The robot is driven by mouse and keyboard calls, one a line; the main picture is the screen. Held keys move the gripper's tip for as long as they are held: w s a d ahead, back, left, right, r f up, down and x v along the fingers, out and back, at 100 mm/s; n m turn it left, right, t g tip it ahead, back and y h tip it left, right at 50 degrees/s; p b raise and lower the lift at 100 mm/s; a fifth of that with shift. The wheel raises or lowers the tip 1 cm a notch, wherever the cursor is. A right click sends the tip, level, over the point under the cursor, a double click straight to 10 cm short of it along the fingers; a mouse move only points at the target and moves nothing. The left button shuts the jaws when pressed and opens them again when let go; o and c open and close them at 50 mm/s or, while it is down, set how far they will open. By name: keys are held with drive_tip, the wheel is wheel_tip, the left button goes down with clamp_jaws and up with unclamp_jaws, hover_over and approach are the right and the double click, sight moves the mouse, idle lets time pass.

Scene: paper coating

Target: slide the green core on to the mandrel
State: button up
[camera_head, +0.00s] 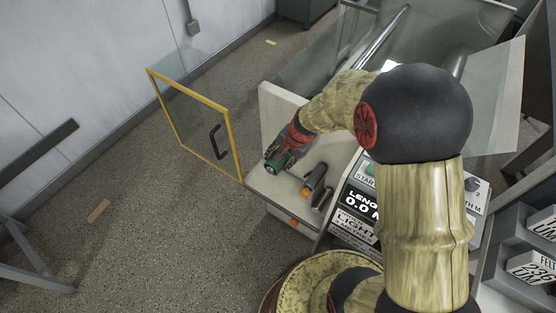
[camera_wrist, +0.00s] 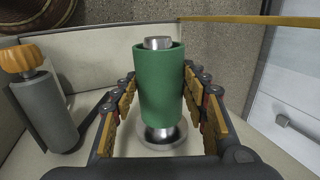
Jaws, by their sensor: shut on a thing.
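The green core (camera_wrist: 158,85) stands upright in the middle of the wrist view, and it also shows in the head view (camera_head: 279,162). The silver mandrel (camera_wrist: 158,43) pokes out of the core's top, and its metal shows again below the core above a round base flange (camera_wrist: 163,138). The core is around the mandrel, with its lower edge a little above the flange. My gripper (camera_wrist: 160,100) is shut on the core, with a yellow-padded finger on each side. In the head view my gripper (camera_head: 290,147) partly covers the core.
A grey cylinder (camera_wrist: 46,112) with an orange knob (camera_wrist: 20,60) stands left of the core. A yellow-framed clear door (camera_head: 236,148) hangs open on the left. A control panel (camera_head: 355,207) lies to the right.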

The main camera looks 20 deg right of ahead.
drive_tip(key=shift+w+d, duration=0.5)
drive_tip(key=shift+d, duration=0.2)
drive_tip(key=o, duration=1.3)
drive_tip(key=v, duration=1.2)
